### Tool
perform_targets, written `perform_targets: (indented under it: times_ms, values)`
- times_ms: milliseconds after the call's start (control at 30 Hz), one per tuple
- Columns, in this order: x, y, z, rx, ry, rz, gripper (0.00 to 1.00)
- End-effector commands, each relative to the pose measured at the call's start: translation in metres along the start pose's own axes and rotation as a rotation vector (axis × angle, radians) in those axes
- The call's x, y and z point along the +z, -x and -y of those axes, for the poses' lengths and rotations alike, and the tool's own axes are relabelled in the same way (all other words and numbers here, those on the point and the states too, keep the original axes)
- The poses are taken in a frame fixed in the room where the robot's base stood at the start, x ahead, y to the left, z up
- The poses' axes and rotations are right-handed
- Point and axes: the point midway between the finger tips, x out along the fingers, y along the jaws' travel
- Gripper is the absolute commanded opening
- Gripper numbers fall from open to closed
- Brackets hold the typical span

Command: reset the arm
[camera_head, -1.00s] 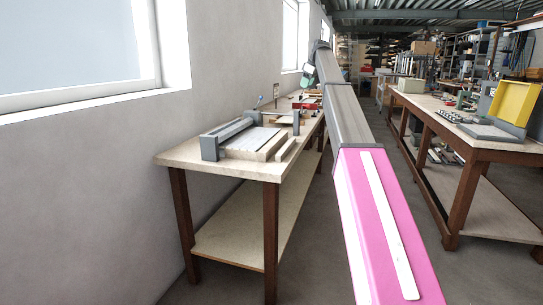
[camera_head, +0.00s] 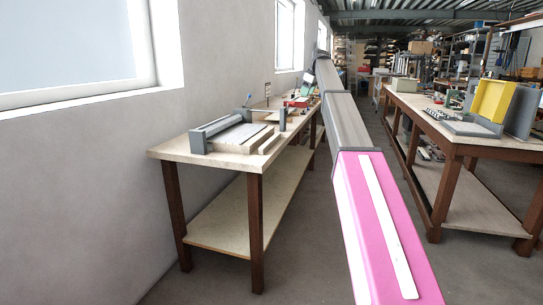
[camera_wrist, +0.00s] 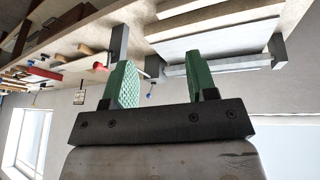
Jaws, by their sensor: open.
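My arm, with its pink section nearest, reaches forward from the bottom right of the head view. My gripper (camera_wrist: 166,84) shows in the wrist view with its two green fingers apart and nothing between them. In the head view its end (camera_head: 309,82) is small and far off, beside the left workbench. In the wrist view the workbench top and the fixture on it appear upside down beyond the fingers. Whether the fingers touch anything cannot be told from the head view, but no contact shows.
The left workbench (camera_head: 172,152) stands along the wall and carries a clamping fixture with boards (camera_head: 240,137). Shelves fill the back.

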Motion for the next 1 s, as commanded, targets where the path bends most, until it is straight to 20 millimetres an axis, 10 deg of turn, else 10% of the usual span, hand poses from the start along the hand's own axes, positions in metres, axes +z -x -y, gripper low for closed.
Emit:
perform_targets:
  times_ms: [467, 1000]
  values:
    - [0.087, -0.118, 0.068, -0.014, -0.181, 0.066, 0.52]
    - [0.288, -0.303, 0.257, 0.003, -0.578, 0.231, 0.52]
